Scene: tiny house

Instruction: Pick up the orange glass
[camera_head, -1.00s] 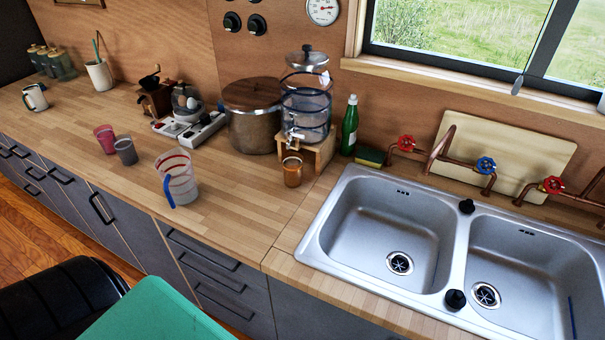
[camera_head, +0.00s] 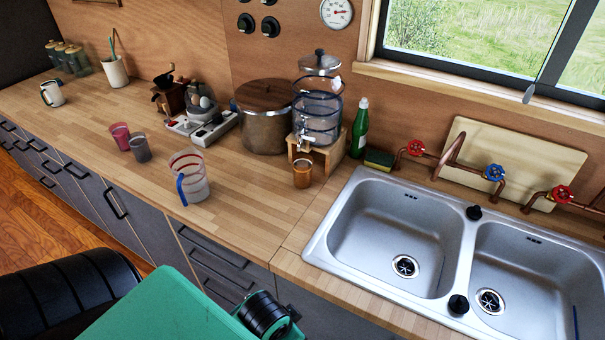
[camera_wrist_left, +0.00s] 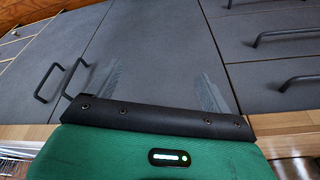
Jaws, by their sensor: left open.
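The orange glass (camera_head: 301,174) stands upright on the wooden counter, in front of the water dispenser and left of the sink. My left gripper shows in the left wrist view (camera_wrist_left: 160,88), with its two dark fingers spread apart and nothing between them. It faces the grey cabinet fronts, and the orange glass is not in that view. In the head view only green and black parts of my own arm or body show at the bottom. My right gripper is in neither view.
The water dispenser (camera_head: 316,112) on its wooden stand is close behind the glass. A striped measuring jug (camera_head: 192,182) stands to the left, a green bottle (camera_head: 360,130) behind right. The double sink (camera_head: 318,236) is at right. Bare counter lies between jug and glass.

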